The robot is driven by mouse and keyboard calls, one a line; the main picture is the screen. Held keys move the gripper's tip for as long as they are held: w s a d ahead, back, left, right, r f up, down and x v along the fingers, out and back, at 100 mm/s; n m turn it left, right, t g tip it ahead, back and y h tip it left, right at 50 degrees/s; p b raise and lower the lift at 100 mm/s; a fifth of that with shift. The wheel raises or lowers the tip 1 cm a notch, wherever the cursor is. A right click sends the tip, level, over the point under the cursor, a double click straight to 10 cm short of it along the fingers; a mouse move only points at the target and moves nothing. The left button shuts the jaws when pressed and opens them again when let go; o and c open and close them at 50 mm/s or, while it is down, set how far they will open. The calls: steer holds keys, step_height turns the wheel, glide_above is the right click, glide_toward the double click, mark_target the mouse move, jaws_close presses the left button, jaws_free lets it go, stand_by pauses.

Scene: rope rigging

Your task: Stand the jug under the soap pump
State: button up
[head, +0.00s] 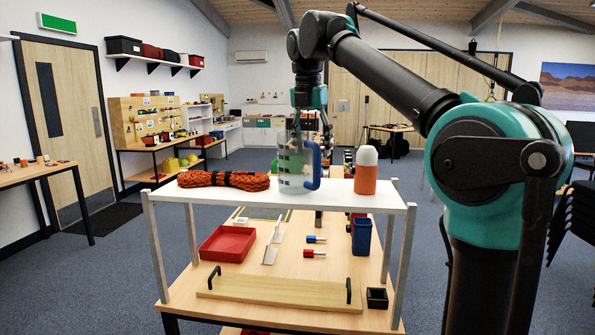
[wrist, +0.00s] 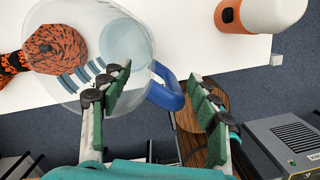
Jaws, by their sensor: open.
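The jug (head: 292,182) is clear with a blue handle and stands upright on the white raised shelf (head: 337,193). In the wrist view the jug (wrist: 72,18) is seen from above, its blue handle (wrist: 170,92) facing my gripper. My gripper (wrist: 160,76) is open, with one green-padded finger on either side of the handle in the picture. The left finger overlaps the jug's wall; I cannot tell if it touches. I cannot make out a soap pump for certain.
A coil of orange rope (head: 222,179) lies left of the jug and a white-topped orange bottle (head: 365,186) stands right of it. Below the shelf, the wooden table holds a red tray (head: 228,244), a blue bin (head: 361,237), a handled board (head: 280,291) and a black box (head: 377,299).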

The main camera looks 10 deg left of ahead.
steer(key=shift+w+d+f, duration=0.15)
steer(key=shift+w+f, duration=0.1)
steer(key=shift+f, duration=0.6)
jaws_close()
